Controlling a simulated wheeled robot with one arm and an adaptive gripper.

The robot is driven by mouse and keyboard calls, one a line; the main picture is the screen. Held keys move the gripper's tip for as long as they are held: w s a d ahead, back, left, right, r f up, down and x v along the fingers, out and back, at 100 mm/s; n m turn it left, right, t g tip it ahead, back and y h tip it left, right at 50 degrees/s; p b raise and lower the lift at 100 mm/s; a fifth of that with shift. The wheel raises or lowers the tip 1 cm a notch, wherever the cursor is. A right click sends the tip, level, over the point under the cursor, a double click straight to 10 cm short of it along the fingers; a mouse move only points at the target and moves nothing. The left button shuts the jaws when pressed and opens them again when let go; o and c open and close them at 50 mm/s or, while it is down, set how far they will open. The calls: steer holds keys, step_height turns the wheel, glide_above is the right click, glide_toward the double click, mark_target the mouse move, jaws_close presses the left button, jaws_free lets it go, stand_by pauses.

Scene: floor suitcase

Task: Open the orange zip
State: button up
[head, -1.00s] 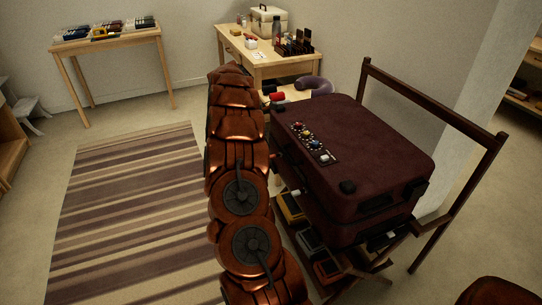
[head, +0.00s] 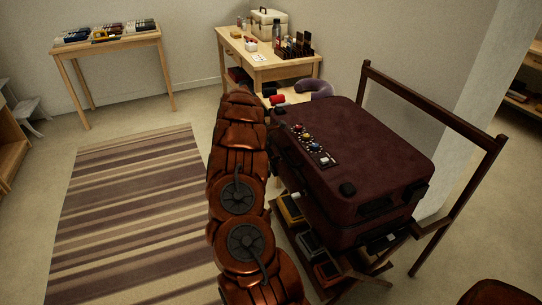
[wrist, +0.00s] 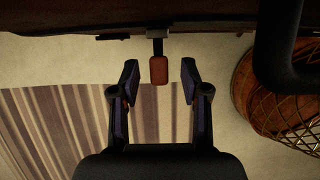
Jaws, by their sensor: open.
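The orange zip pull (wrist: 159,70) hangs from a dark slider below the suitcase edge in the wrist view. My gripper (wrist: 160,82) is open, with one finger on each side of the pull and a visible gap on both sides. Whether the pull lies at fingertip depth I cannot tell. The dark maroon suitcase (head: 375,155) lies flat on a wooden rack in the head view, and its edge (wrist: 70,20) runs across the top of the wrist view. In the head view my arm hides the gripper and the pull.
The suitcase rack (head: 440,115) has a raised bar at the right and holds boxes below. A striped rug (head: 125,210) lies on open floor to the left. A wooden desk (head: 265,65) with small items stands behind, and a side table (head: 105,42) is at the back left.

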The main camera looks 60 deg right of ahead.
steer(key=shift+c, duration=0.2)
jaws_close()
stand_by(0.4)
